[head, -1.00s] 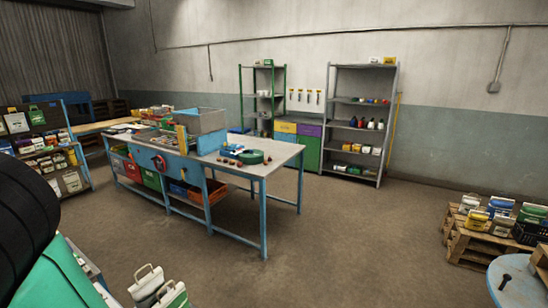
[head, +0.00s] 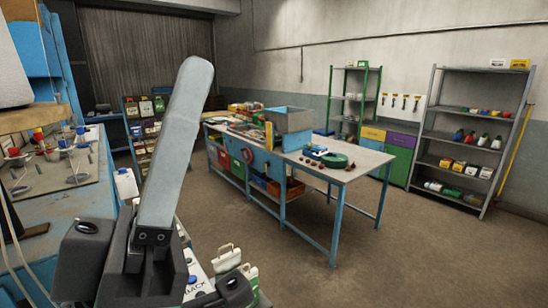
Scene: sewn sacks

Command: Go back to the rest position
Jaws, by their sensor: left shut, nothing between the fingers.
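My left gripper (head: 172,150) stands large in the left foreground of the head view, its grey finger pointing up. It is shut and empty, apart from the table and the sacks. White sewn sacks (head: 226,260) stand low behind it, partly hidden by the gripper's body. My right gripper is not in view.
A blue-legged work table (head: 340,172) with bins stands in the middle. Metal shelves (head: 470,130) and a green rack (head: 350,100) line the back wall. The floor at the right is clear.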

